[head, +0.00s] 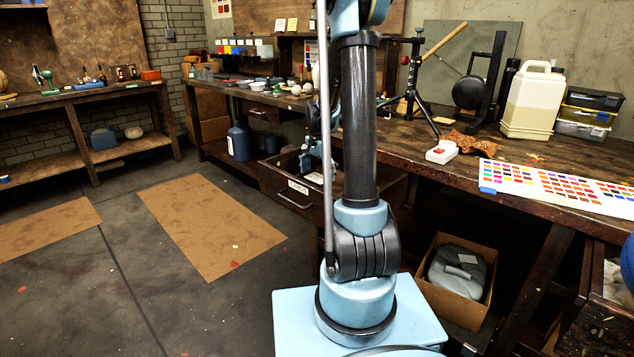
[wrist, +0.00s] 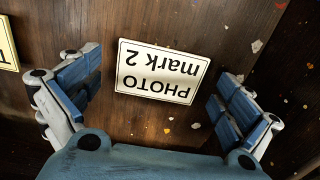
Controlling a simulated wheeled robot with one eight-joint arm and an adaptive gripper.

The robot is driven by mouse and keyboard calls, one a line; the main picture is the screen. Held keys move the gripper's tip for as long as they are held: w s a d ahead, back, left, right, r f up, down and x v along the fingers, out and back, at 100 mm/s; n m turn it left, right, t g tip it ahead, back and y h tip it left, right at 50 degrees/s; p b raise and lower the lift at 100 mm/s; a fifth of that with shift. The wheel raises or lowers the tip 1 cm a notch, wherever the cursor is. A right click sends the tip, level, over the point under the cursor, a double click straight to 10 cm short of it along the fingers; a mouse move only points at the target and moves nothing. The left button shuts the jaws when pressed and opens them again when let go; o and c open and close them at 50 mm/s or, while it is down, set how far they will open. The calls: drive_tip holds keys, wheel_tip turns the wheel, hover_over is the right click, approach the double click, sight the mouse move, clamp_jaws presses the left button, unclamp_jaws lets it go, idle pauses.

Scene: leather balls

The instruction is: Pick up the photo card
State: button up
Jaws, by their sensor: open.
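The photo card (wrist: 162,62) is a cream-white rectangle with a dark border, reading "PHOTO mark 2" upside down in the wrist view. It lies face up on speckled dark brown wood. My gripper (wrist: 158,84) is open, with one blue-padded finger left of the card and the other right of it. Gaps show between the card and both fingers, and nothing is held. In the head view my gripper (head: 311,158) is partly hidden behind my arm, at the open drawer (head: 283,195).
A yellowish card (wrist: 8,46) shows at the left edge of the wrist view. The drawer sits under a cluttered workbench (head: 460,160). On the bench are a white jug (head: 531,105) and a colour chart (head: 560,187). Floor is open to the left.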

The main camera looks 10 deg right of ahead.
drive_tip(key=c, duration=1)
drive_tip(key=shift+o, duration=0.2)
drive_tip(key=shift+r, duration=0.1)
